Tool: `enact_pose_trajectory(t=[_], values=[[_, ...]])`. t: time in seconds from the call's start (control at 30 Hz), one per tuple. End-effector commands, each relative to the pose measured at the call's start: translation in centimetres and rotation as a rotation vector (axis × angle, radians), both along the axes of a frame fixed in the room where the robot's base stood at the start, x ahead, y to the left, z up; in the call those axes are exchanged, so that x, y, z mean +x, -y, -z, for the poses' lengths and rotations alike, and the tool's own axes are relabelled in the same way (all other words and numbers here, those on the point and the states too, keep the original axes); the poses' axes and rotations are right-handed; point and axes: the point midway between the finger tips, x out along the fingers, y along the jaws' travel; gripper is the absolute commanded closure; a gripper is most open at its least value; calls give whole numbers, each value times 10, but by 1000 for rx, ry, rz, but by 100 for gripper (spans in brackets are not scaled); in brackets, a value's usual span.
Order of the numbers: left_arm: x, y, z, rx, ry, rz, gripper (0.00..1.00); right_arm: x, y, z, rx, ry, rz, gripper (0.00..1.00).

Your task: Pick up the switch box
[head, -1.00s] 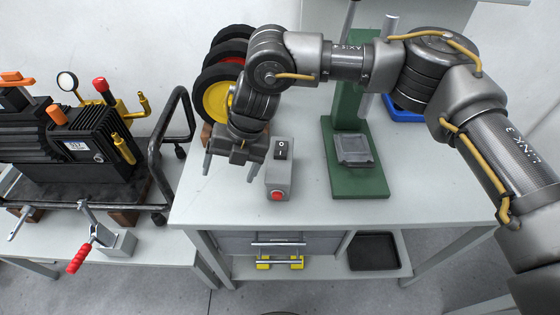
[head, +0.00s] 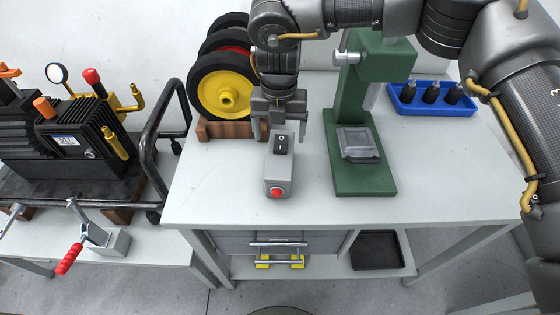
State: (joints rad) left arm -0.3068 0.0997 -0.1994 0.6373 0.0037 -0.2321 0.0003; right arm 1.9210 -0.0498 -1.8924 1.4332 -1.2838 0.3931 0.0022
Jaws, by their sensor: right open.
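The switch box (head: 277,172) is a small grey box with a black rocker switch on top and a red button on its front end. It rests on the light grey table (head: 430,200). My right gripper (head: 279,134) is open at the back end of the box, pointing down, with one finger on each side of it. I cannot tell whether the fingers touch the box. My left gripper is not in view.
A green press stand (head: 365,178) stands close to the right of the box. Wheels on a wooden rack (head: 235,130) stand behind left. A blue tray (head: 408,107) with black parts is at back right. A black machine (head: 70,145) on a cart is at left. The front right tabletop is clear.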

Motion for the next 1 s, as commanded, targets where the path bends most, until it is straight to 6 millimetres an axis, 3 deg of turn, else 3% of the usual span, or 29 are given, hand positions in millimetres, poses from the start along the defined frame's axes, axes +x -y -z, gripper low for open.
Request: enact_pose_trajectory(t=[0.23, 0.53, 0.83, 1.0], values=[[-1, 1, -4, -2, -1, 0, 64, -2, 1, 11, -1, -1, -1, 18], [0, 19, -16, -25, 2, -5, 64, -10, 4, 51, 1, -1, 0, 18], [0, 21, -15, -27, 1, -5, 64, -10, 4, 57, 2, 1, 0, 18], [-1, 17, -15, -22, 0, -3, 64, -10, 4, 57, 2, 1, -1, 39]])
